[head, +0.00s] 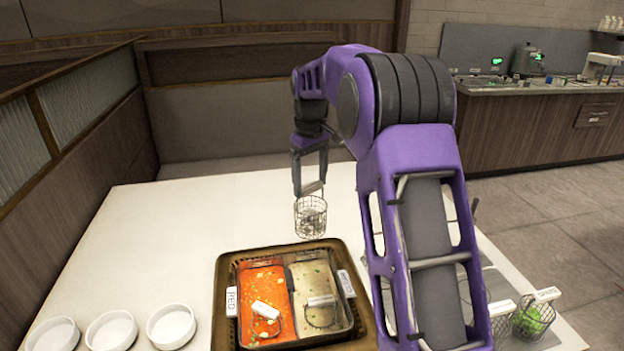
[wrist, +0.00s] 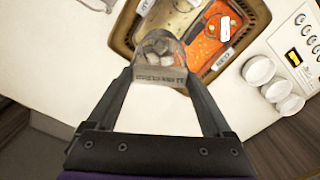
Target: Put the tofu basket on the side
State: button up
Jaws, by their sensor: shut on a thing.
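My gripper (head: 312,185) is shut on the handle of a small wire basket (head: 311,217), the tofu basket, which hangs below it. In the head view the basket is behind the far edge of the two-sided pot (head: 221,283), over the white table. The wrist view shows pale cubes in the basket (wrist: 160,48) and its handle label between the fingers of my gripper (wrist: 165,88). The pot holds red broth (head: 262,290) on the left and pale broth (head: 313,280) on the right. Whether the basket touches the table cannot be told.
Other baskets with white handles sit in the red (head: 266,310) and pale (head: 322,301) broths. A basket with green food (head: 534,318) stands at the right, partly near my arm. White bowls (head: 112,331) stand at front left.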

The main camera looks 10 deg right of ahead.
notch_tip(320, 180, down, 25)
jog(key=b, duration=1)
jog(key=shift+r+b, duration=0.15)
jog(key=shift+b, duration=0.15)
dwell(1.0)
jog(key=shift+f, duration=0.35)
dwell(0.6)
jog(key=o, duration=1.3)
jog(key=shift+r+p, duration=4.05)
jog(key=shift+r, duration=1.45)
